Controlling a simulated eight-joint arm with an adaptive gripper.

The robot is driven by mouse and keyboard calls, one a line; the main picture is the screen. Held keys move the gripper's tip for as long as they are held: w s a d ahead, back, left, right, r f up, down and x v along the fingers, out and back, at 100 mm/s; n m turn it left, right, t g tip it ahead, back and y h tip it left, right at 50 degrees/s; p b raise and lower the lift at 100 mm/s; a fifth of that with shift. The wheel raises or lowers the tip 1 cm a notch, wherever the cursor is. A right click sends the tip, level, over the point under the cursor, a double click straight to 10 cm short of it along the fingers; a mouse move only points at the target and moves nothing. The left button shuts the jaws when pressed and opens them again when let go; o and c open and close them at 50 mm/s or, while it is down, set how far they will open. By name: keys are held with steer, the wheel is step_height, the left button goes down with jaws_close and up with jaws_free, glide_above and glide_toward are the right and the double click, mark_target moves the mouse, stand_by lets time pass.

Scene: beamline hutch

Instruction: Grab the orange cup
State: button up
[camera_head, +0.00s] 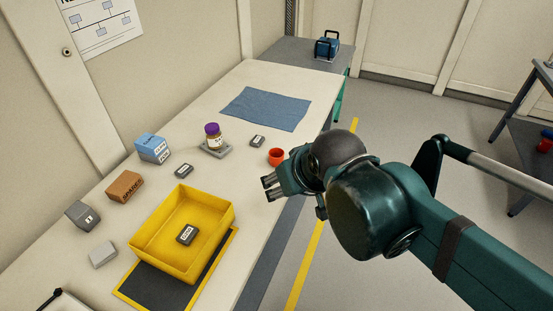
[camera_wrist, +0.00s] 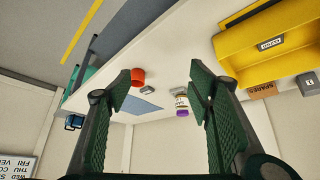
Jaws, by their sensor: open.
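The orange cup (camera_head: 276,157) stands on the pale table near its right edge, beyond my gripper. My gripper (camera_head: 269,188) is open and empty, over the table's right edge and a little nearer than the cup. In the wrist view, turned upside down, the orange cup (camera_wrist: 138,78) shows by the tip of the left finger, between the two spread fingers of my gripper (camera_wrist: 163,85). The finger hides part of the cup's left side there. I see no contact between the fingers and the cup.
A yellow bin (camera_head: 150,244) holding a dark block stands at the near end. A jar with a purple lid (camera_head: 212,136), a small grey block (camera_head: 257,141) and a blue cloth (camera_head: 266,108) lie around the cup. Boxes line the left side (camera_head: 125,187).

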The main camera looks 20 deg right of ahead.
steer(key=w+r, duration=0.1)
steer(key=n+g+p, duration=0.7)
steer(key=n+p, duration=0.6)
steer(key=p, duration=0.2)
glide_above(276, 155)
steer(key=s, duration=0.2)
step_height(276, 155, down, 10)
steer(key=shift+s+a+r, duration=0.15)
steer(key=shift+a, duration=0.25)
steer(key=shift+b, duration=0.3)
steer(key=shift+f, duration=1.3)
steer(key=shift+f, duration=0.1)
steer(key=shift+f+b, duration=0.6)
steer(key=shift+f, duration=1.9)
